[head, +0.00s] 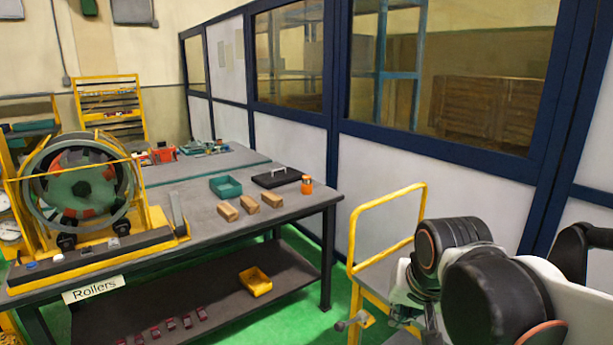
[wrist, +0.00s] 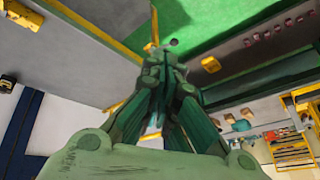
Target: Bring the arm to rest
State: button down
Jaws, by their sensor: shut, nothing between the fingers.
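My gripper (wrist: 165,66) fills the middle of the wrist view, its green-tinted fingers drawn together with nothing between them. It hangs over the green floor (wrist: 215,28), clear of the workbench. In the head view my arm (head: 475,275) is folded at the lower right, in front of the wall panels and beside a yellow-railed cart (head: 385,228). My gripper cannot be made out clearly in the head view.
The workbench (head: 290,212) at left carries a stator in a yellow stand (head: 160,225), wooden blocks (head: 250,204), a teal tray (head: 226,187) and an orange-capped jar (head: 306,185). A yellow bin (head: 255,281) sits on its lower shelf. Green floor lies between bench and cart.

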jog(key=s+d+f+n+t, duration=0.1)
jog(key=s+d+n, duration=0.1)
jog(key=s, duration=0.8)
jog(key=shift+s+d+f+n+t, duration=0.25)
jog(key=shift+s+d+n+t, duration=0.15)
jog(key=shift+n, duration=0.4)
